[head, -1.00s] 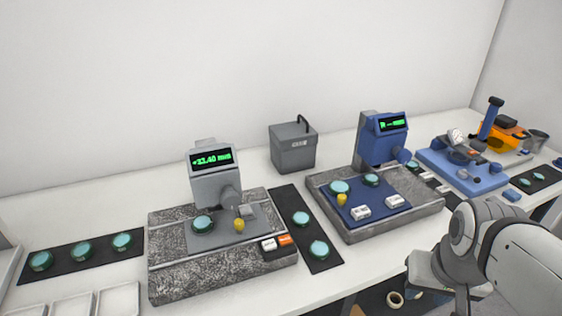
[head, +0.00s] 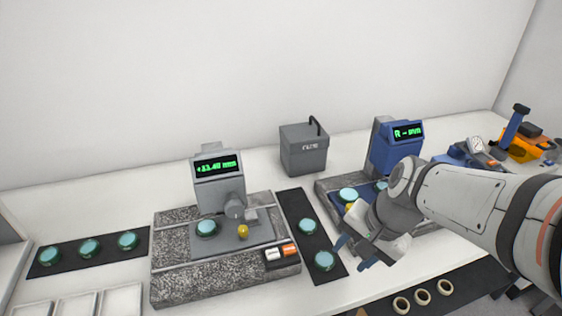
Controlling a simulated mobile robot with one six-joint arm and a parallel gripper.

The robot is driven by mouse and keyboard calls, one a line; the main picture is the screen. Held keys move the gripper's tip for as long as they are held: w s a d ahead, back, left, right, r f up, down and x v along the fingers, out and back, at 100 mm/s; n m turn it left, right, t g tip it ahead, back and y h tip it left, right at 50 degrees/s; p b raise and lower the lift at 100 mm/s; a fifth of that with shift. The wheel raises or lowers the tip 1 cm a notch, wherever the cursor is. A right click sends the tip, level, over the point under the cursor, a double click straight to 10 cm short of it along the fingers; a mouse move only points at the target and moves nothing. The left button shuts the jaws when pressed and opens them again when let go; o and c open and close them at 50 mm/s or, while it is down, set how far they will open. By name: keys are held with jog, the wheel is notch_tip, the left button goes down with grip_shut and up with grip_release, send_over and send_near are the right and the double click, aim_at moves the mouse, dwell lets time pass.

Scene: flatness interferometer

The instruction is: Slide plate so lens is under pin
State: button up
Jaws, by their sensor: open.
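The left instrument has a grey sliding plate (head: 222,239) on a speckled granite base (head: 216,281). A green lens (head: 207,228) lies on the plate at its left side, with a yellow knob (head: 243,231) to its right. A grey measuring head with a green display (head: 216,165) stands behind, and its round nose (head: 234,208) hangs to the right of the lens. The pin tip is too small to make out. My gripper (head: 352,257) is open and empty, to the right of this instrument, in front of the blue one.
A dark mat (head: 306,232) with green lenses lies between the instruments. White and orange buttons (head: 280,252) sit at the granite base's front right. Another lens mat (head: 88,250) lies left. The blue instrument (head: 393,149) is partly hidden by my arm.

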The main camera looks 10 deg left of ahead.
aim_at(243, 227)
jog(key=w+a+m+y+p, duration=0.1)
jog(key=w+a+m+y, duration=0.1)
jog(key=a+m, duration=0.2)
jog(key=w+a+m+g+y+p, duration=0.1)
jog(key=a+m, duration=0.3)
jog(key=a, duration=0.4)
jog(key=w+a+r+m+g+y+p, duration=0.1)
jog(key=w+a+m+y+p, duration=0.1)
jog(key=a, duration=0.4)
jog(key=shift+w+m+y, duration=0.3)
jog(key=shift+w+m, duration=0.3)
jog(key=shift+m, duration=0.3)
jog(key=x, duration=0.7)
grip_shut()
